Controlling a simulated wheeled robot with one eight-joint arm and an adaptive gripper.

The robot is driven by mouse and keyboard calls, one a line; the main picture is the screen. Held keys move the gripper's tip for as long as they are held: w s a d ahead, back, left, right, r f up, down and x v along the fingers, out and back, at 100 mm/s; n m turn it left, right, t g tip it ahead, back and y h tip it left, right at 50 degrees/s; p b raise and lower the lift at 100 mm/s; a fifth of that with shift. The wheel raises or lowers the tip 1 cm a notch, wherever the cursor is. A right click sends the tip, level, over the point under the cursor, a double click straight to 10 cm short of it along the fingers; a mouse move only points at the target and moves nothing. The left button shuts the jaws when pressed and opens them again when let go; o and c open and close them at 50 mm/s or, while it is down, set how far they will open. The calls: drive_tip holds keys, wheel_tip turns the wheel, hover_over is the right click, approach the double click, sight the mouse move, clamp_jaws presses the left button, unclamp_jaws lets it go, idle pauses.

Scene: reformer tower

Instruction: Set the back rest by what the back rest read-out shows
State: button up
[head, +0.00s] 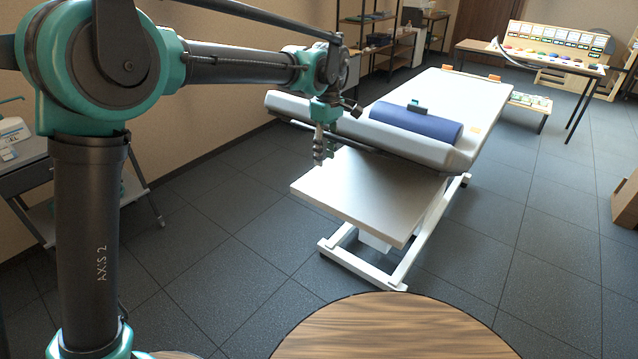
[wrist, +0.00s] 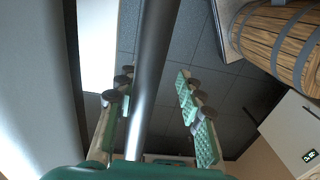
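The padded couch (head: 445,95) stands in the middle of the head view. Its back rest (head: 415,142) is a pale section near the flat metal end, and a dark blue bolster (head: 425,128) lies on it. My gripper (head: 320,150) hangs beside the couch's left edge, pointing down. In the wrist view its two padded fingers (wrist: 155,85) are apart. A grey metal bar (wrist: 150,75) shows between them; whether they touch it I cannot tell. A small dark display (wrist: 310,155) with pale digits is on a white panel at lower right; the digits are too small to read.
A round wooden top (head: 395,330) is in the foreground. A wooden barrel (wrist: 280,40) is at upper right in the wrist view. A table with coloured items (head: 540,60) stands at the back right.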

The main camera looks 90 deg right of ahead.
wheel_tip(320, 180, down, 9)
drive_tip(key=w+a, duration=0.1)
drive_tip(key=a, duration=0.1)
drive_tip(key=shift+w, duration=0.3)
drive_tip(key=shift+a, duration=0.1)
drive_tip(key=shift+c, duration=0.4)
